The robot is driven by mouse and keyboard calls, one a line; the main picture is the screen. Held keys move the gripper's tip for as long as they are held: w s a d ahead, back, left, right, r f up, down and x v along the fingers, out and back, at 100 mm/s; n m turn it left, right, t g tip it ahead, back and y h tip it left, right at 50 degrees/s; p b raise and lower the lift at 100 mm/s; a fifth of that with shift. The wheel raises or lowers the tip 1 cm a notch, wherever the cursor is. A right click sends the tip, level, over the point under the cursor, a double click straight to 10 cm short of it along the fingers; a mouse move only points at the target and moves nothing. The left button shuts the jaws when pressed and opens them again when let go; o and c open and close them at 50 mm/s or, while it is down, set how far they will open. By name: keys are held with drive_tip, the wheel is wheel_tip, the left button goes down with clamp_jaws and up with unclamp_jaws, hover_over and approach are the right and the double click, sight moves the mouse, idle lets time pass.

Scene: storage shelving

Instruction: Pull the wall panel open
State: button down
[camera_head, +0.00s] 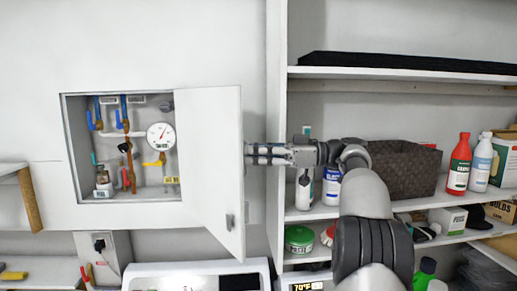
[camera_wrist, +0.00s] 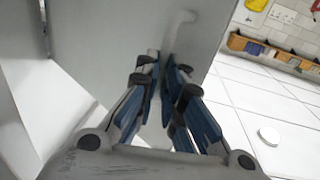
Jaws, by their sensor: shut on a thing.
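The white wall panel (camera_head: 212,165) is swung out from its recessed box (camera_head: 120,190), hinged at the box's right side. A small grey latch (camera_head: 229,221) shows low on the face toward the body camera. My gripper (camera_head: 250,154) reaches from the right to the panel's far face, near its free edge. In the wrist view, the panel (camera_wrist: 100,35) fills the upper left and middle. A pale curved handle (camera_wrist: 180,18) runs down between the fingers of my gripper (camera_wrist: 166,75), which is shut on it. The fingers hide the handle's lower part.
Pipes, valves and a round gauge (camera_head: 161,136) sit inside the box. Right of my gripper, shelves hold a dark woven basket (camera_head: 405,168), a red bottle (camera_head: 459,165) and a green-lidded tub (camera_head: 299,239). A white appliance (camera_head: 195,277) stands below the panel.

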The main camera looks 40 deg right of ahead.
drive_tip(key=shift+w, duration=0.3)
drive_tip(key=c, duration=2.2)
unclamp_jaws()
drive_tip(key=o, duration=0.5)
drive_tip(key=shift+w+a+f, duration=0.15)
drive_tip(key=shift+w+f, duration=0.1)
drive_tip(key=shift+w, duration=0.5)
drive_tip(key=shift+s, duration=0.2)
drive_tip(key=v, duration=0.7)
drive_tip(key=shift+d, duration=0.2)
drive_tip(key=shift+s+d, duration=0.1)
drive_tip(key=shift+s, duration=0.05)
